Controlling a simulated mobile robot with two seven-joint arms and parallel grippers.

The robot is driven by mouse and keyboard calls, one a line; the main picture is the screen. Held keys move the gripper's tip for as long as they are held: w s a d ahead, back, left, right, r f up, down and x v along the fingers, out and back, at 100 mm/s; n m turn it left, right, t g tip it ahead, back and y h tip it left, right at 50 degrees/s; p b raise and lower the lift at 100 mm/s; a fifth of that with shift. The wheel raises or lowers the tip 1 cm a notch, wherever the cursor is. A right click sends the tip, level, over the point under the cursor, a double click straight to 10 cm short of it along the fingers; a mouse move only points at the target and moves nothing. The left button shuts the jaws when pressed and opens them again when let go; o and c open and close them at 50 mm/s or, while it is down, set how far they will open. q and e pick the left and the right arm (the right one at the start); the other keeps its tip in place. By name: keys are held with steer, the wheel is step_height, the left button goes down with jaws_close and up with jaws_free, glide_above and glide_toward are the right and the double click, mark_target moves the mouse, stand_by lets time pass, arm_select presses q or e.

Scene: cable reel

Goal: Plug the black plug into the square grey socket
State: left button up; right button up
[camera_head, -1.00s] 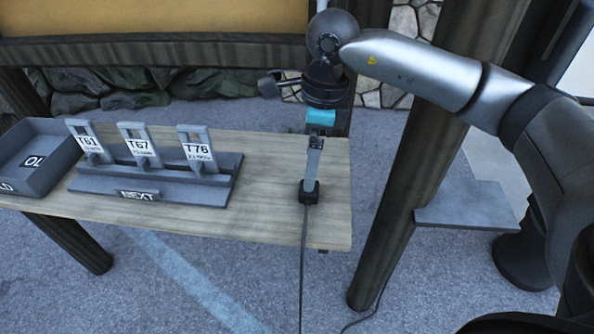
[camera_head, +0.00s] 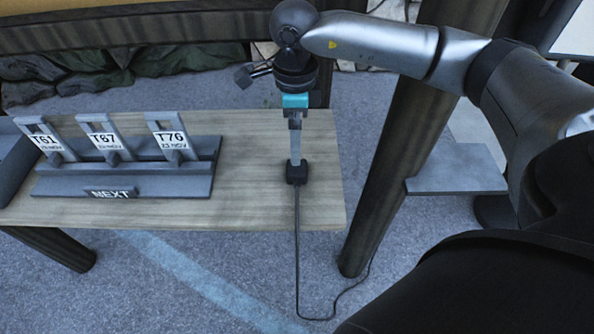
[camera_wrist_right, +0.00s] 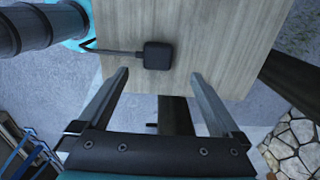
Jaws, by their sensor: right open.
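The black plug (camera_head: 297,174) lies on the wooden table near its front right corner, its cable running over the edge to the floor. My right gripper (camera_head: 295,152) points down at it from above. In the right wrist view the plug (camera_wrist_right: 158,55) is a small black block on the wood with its cable leaving to the left. The open, empty fingers of my right gripper (camera_wrist_right: 160,76) show below it in the picture, one to each side; the plug is beyond their tips, not between them. I cannot make out a square grey socket. My left gripper is not in view.
A grey rack (camera_head: 125,182) marked NEXT holds three tagged pieces, left of the plug. A grey tray (camera_head: 14,165) is at the left edge. A dark post (camera_head: 400,165) stands right of the table, with a grey shelf (camera_head: 455,170) beyond. The wood around the plug is clear.

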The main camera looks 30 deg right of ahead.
glide_above(297, 172)
steer(key=w, duration=0.2)
steer(key=f, duration=0.4)
steer(key=shift+s+d, duration=0.15)
steer(key=shift+d, duration=0.2)
steer(key=shift+s+f+b, duration=0.15)
steer(key=shift+f+b, duration=0.05)
steer(key=shift+f, duration=1.15)
steer(key=shift+s+f+b, duration=0.1)
steer(key=shift+f+b, duration=0.1)
steer(key=shift+f, duration=1.1)
steer(key=shift+r, duration=0.1)
steer(key=c, duration=1.4)
